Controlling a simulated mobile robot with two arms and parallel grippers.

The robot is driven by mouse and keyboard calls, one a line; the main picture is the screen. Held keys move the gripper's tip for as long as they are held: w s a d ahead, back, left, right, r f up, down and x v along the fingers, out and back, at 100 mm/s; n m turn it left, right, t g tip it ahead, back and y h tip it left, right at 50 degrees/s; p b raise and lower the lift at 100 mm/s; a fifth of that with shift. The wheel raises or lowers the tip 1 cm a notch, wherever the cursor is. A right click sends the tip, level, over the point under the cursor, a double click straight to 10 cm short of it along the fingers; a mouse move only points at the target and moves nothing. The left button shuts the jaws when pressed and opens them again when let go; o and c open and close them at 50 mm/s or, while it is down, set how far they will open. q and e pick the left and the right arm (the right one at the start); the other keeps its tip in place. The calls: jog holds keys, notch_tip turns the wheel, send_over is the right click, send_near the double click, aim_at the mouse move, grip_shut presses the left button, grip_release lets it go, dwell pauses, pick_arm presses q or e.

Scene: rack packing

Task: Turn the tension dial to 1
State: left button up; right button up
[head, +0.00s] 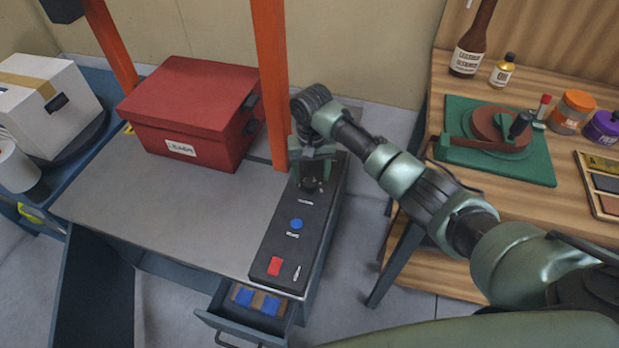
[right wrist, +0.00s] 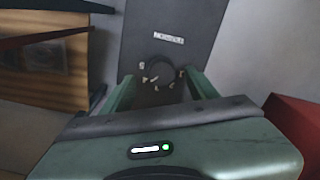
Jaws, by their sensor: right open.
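The tension dial (head: 312,187) is a dark round knob at the far end of the black control panel (head: 266,236). It also shows in the right wrist view (right wrist: 161,71), with small pale marks around its near side that are too small to read. A label lies beyond it there. My right gripper (head: 312,172) points down over the dial and partly hides it in the head view. In the right wrist view its green fingers (right wrist: 162,88) are open, one on each side of the dial. I cannot tell whether they touch it. My left gripper is not in view.
The panel also carries a blue button (head: 296,224) and a red switch (head: 274,266). A red box (head: 190,115) and an orange post (head: 271,80) stand close by. An open drawer (head: 243,324) juts out below the panel. A wooden bench (head: 440,90) stands right.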

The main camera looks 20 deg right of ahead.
aim_at(310, 183)
notch_tip(310, 183, down, 3)
jog(key=shift+w+r, duration=0.15)
jog(key=shift+f, duration=0.35)
jog(key=c, duration=1.2)
grip_shut()
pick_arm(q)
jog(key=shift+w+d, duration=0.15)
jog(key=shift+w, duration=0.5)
